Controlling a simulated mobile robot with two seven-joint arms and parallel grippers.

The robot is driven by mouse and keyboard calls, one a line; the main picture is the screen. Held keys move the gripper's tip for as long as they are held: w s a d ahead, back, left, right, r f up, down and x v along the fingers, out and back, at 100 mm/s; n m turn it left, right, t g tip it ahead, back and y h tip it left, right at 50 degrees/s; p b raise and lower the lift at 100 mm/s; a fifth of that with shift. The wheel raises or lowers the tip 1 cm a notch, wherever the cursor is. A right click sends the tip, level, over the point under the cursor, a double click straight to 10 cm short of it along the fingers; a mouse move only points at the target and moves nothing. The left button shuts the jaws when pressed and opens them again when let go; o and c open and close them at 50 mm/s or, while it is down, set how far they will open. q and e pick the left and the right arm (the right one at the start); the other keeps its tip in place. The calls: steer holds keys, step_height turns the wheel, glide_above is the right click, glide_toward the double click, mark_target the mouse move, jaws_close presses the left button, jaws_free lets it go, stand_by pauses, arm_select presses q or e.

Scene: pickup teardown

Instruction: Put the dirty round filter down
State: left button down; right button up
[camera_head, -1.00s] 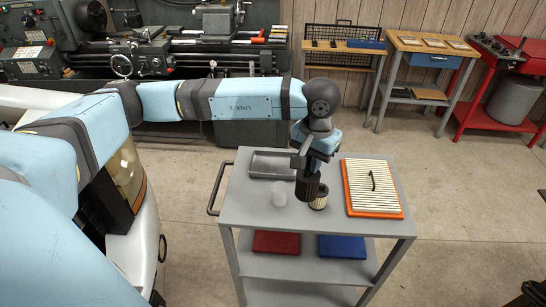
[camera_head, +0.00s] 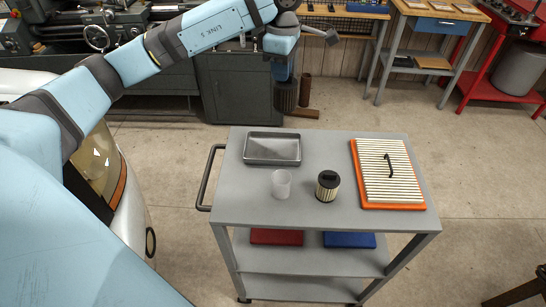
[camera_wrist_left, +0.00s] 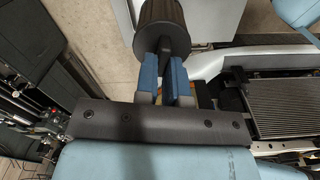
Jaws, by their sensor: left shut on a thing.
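My left gripper (camera_head: 283,73) is shut on the dirty round filter (camera_head: 286,99), a dark brown pleated cylinder. The filter hangs below the blue fingers, beyond the far edge of the grey cart (camera_head: 245,207). In the left wrist view, the dirty round filter (camera_wrist_left: 160,22) sits at the ends of the two blue fingers of my left gripper (camera_wrist_left: 163,72). A lighter round filter (camera_head: 327,187) with a dark top stands upright on the cart. My right gripper is not in view.
The cart top also carries a grey metal tray (camera_head: 272,148), a translucent cup (camera_head: 281,184) and an orange-framed flat filter (camera_head: 389,174). Red (camera_head: 276,237) and blue (camera_head: 348,240) items lie on its lower shelf. Workbenches and a red machine stand behind.

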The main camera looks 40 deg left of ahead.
arm_select(q)
steer(key=a+f+n, duration=0.2)
steer(key=f+n, duration=0.1)
steer(key=f, duration=0.6)
steer(key=a+f+n, duration=0.2)
steer(key=f+n, duration=0.2)
steer(key=f, duration=0.6)
steer(key=shift+w+n, duration=0.25)
steer(key=shift+n, duration=0.05)
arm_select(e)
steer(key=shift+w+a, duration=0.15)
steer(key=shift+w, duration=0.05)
arm_select(q)
steer(key=shift+f, duration=0.2)
steer(key=shift+f, duration=0.15)
steer(key=c, duration=1.2)
jaws_free()
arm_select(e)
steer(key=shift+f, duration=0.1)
